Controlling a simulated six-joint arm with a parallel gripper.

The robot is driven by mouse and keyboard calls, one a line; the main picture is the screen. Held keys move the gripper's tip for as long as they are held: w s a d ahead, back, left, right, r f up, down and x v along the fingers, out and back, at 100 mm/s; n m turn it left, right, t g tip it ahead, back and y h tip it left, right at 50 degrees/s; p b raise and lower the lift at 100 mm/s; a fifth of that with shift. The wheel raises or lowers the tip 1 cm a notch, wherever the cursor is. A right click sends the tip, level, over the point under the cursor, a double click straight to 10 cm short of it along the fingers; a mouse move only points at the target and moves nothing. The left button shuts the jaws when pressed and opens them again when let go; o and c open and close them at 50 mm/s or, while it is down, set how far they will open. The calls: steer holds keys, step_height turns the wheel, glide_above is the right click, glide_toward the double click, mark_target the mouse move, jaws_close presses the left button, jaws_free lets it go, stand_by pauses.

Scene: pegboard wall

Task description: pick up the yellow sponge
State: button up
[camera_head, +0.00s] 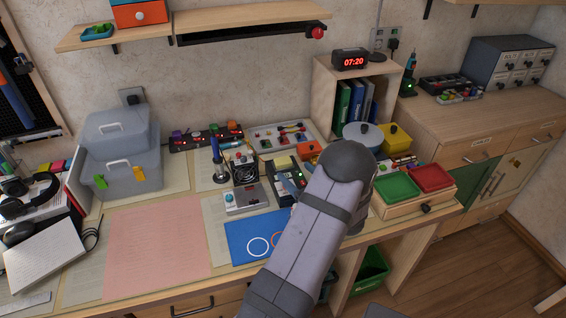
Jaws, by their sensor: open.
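My arm rises from the bottom middle and covers part of the bench. The bench behind the arm is hidden.
Green (396,187) and red (431,178) trays sit right of my arm. A blue mat (254,238) lies in front. Small devices crowd the bench's middle. A pink mat (155,246) at left is bare. A shelf unit (322,84) with binders stands behind.

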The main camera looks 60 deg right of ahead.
mark_target(283, 161)
steer(key=shift+p+x, duration=1.1)
steer(key=shift+x, duration=2.4)
steer(key=c, duration=1.1)
